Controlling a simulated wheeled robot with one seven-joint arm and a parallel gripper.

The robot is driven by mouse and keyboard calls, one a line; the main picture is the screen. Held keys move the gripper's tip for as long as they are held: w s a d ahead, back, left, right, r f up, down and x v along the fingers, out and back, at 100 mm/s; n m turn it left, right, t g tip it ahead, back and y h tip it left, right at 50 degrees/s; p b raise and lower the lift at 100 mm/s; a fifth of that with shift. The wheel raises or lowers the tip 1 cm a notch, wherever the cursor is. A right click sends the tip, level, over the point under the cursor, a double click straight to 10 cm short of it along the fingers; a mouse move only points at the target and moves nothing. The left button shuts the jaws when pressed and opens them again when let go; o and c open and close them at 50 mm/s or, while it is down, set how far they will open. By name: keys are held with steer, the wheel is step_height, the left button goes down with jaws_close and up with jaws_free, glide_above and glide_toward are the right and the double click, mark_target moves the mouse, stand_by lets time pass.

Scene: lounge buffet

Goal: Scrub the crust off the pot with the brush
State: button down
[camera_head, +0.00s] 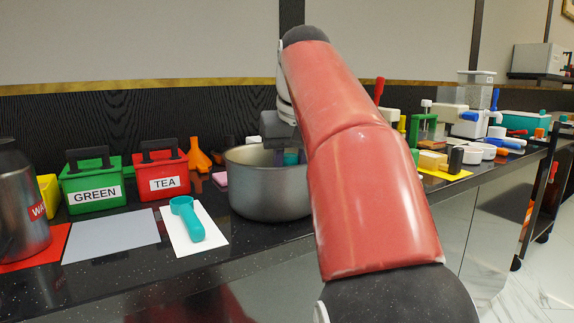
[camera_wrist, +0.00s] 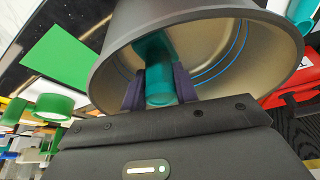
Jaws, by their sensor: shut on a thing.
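The pot (camera_head: 262,196) is a wide grey metal pot on the dark counter, left of my arm in the head view. In the wrist view the pot (camera_wrist: 112,75) shows its open mouth and beige inner wall, with thin blue curved lines on it. My gripper (camera_wrist: 160,84) is shut on the teal brush (camera_wrist: 155,52), at its handle. In the head view a bit of the brush (camera_head: 291,157) shows at the pot's mouth below my gripper. The brush's bristles are hidden, so I cannot tell whether they touch the pot. No crust can be clearly made out.
A teal scoop (camera_head: 187,218) lies on a white mat left of the pot. Red TEA (camera_head: 162,176) and green GREEN (camera_head: 93,187) boxes stand behind, with a metal canister (camera_head: 20,205) at far left. Several small items crowd the counter right of my arm.

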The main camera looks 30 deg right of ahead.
steer(key=shift+w, duration=0.1)
steer(key=shift+w+p, duration=0.45)
steer(key=shift+w, duration=0.1)
steer(key=shift+w+f, duration=0.1)
steer(key=shift+w, duration=0.3)
steer(key=shift+s+f, duration=0.1)
steer(key=shift+s+b, duration=0.3)
steer(key=shift+s, duration=1.65)
